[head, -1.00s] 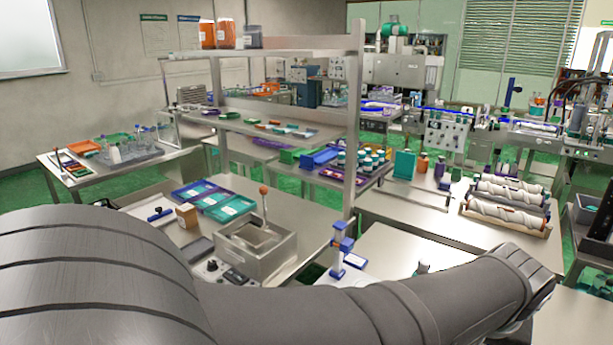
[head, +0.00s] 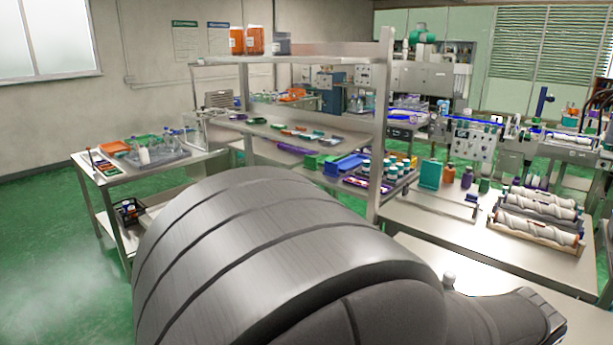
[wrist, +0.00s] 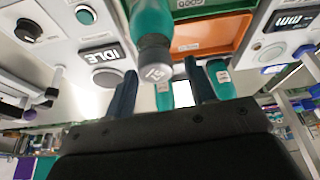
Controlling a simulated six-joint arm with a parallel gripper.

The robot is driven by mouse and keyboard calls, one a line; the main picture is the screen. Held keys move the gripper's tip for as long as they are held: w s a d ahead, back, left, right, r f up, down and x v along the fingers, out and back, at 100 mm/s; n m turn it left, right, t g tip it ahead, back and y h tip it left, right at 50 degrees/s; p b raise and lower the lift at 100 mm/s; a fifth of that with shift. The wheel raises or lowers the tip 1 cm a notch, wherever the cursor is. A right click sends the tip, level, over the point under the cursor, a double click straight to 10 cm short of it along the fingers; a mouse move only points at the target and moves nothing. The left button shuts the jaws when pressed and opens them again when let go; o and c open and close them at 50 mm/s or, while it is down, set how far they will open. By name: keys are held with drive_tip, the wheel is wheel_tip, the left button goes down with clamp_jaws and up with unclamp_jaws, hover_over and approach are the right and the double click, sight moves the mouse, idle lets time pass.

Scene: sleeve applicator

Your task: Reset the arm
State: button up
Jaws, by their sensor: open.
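My gripper (wrist: 160,68) shows in the wrist view, with two dark fingers standing apart and nothing clasped between them. A teal cylinder with a grey numbered end (wrist: 154,62) appears in the gap between the fingers in the picture, but its distance from them is unclear. More teal cylinders (wrist: 220,78) with pale labels show just beyond the fingers. In the head view my large grey arm fills the lower middle, and my gripper is out of sight there.
In the head view, a metal shelf (head: 300,52) stands behind my arm, a side table (head: 125,177) is at left, and white rollers (head: 540,222) lie at right.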

drive_tip(key=shift+f, duration=0.7)
drive_tip(key=v, duration=1.2)
drive_tip(key=x, duration=1.2)
drive_tip(key=shift+f, duration=0.45)
drive_tip(key=r, duration=0.5)
drive_tip(key=shift+s, duration=0.3)
drive_tip(key=s+d+r, duration=0.1)
drive_tip(key=s+r, duration=0.6)
drive_tip(key=s, duration=0.4)
drive_tip(key=w+d+m+g+h, duration=0.1)
drive_tip(key=d+m, duration=0.3)
drive_tip(key=d, duration=0.6)
drive_tip(key=w+d+m+g+h, duration=0.1)
drive_tip(key=w+d+m, duration=0.2)
drive_tip(key=d, duration=0.8)
drive_tip(key=shift+w+d+r+m+g, duration=0.15)
drive_tip(key=shift+w+r+m+g, duration=0.2)
drive_tip(key=shift+m, duration=0.65)
